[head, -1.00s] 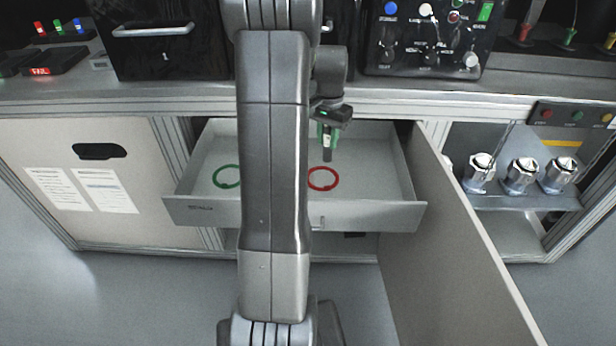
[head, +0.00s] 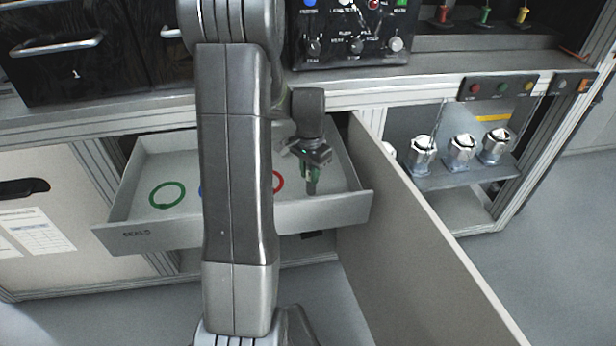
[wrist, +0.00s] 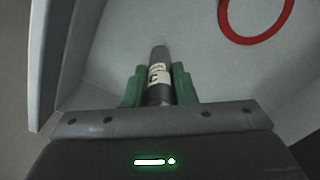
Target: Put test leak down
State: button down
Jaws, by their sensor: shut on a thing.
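My gripper (wrist: 159,88) has green fingers and is shut on the test leak (wrist: 159,75), a dark grey cylinder with a pale band marked with a letter that looks like C. In the head view my gripper (head: 312,172) hangs over the right part of the open drawer (head: 330,208), with the test leak (head: 311,187) pointing down from it. I cannot tell whether its lower end touches the drawer floor.
The drawer holds a green ring (head: 167,195), a red ring (head: 279,181) and a blue one mostly hidden by my arm. An open cabinet door (head: 420,235) stands right of the drawer. Several silver fittings (head: 461,152) sit on a shelf further right.

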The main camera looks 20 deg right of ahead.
jog(key=shift+f, duration=0.85)
jog(key=shift+f, duration=0.1)
jog(key=c, duration=1.2)
grip_release()
notch_tip(320, 180, up, 12)
jog(key=shift+r+p, duration=0.1)
jog(key=shift+p, duration=0.25)
